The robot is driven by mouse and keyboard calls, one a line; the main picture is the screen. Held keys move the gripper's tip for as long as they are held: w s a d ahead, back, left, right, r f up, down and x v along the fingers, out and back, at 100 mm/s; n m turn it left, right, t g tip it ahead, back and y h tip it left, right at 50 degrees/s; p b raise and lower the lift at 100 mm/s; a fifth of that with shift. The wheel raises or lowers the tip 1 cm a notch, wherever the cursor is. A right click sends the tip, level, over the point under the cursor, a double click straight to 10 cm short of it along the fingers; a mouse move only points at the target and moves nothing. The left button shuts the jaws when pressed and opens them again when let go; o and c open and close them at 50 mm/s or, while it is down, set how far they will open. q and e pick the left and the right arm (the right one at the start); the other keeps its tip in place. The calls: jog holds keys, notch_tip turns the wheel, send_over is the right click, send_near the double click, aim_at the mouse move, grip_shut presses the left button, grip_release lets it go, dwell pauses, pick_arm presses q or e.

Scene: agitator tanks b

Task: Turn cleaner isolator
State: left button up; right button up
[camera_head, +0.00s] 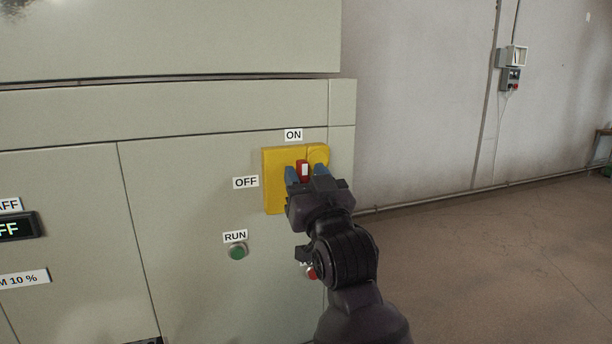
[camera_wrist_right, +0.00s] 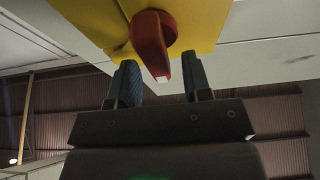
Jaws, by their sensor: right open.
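The cleaner isolator is a yellow plate (camera_head: 273,186) with a red handle (camera_head: 304,166) on a pale green cabinet front. An ON label (camera_head: 293,135) is above it and an OFF label (camera_head: 246,182) is to its left. My right gripper (camera_head: 306,173) is in front of the plate, its blue fingers open on either side of the handle. The right wrist view shows the red handle (camera_wrist_right: 152,38) with its white tip between the spread fingers (camera_wrist_right: 160,72), with gaps at both sides. My gripper hides the plate's lower right part. My left gripper is out of view.
A green RUN button (camera_head: 238,251) is below left of the isolator. A red button (camera_head: 312,273) is partly hidden behind my right arm. A dark display (camera_head: 14,228) is at the far left. Open floor (camera_head: 500,260) lies right of the cabinet.

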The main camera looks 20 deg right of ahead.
grip_shut()
jog(key=shift+n, duration=0.5)
jog(key=n+y, duration=0.1)
jog(key=n, duration=0.1)
jog(key=n+y, duration=0.1)
jog(key=n, duration=0.1)
jog(key=n+y, duration=0.1)
jog(key=n, duration=0.1)
jog(key=shift+a+f+n+g+y, duration=0.1)
jog(key=shift+a+n+g+y, duration=0.2)
jog(key=shift+a+g+y, duration=0.1)
jog(key=n+g+y, duration=0.1)
jog(key=n, duration=0.2)
jog(key=n+g+y, duration=0.1)
jog(key=n, duration=0.2)
jog(key=a+f+n+g+y, duration=0.1)
jog(key=n, duration=0.3)
jog(key=shift+f+n+g, duration=0.2)
jog(key=shift+n+g, duration=0.35)
jog(key=shift+n, duration=0.65)
jog(key=shift+f+n+g, duration=0.15)
jog(key=shift+n+g, duration=0.4)
jog(key=shift+n, duration=0.65)
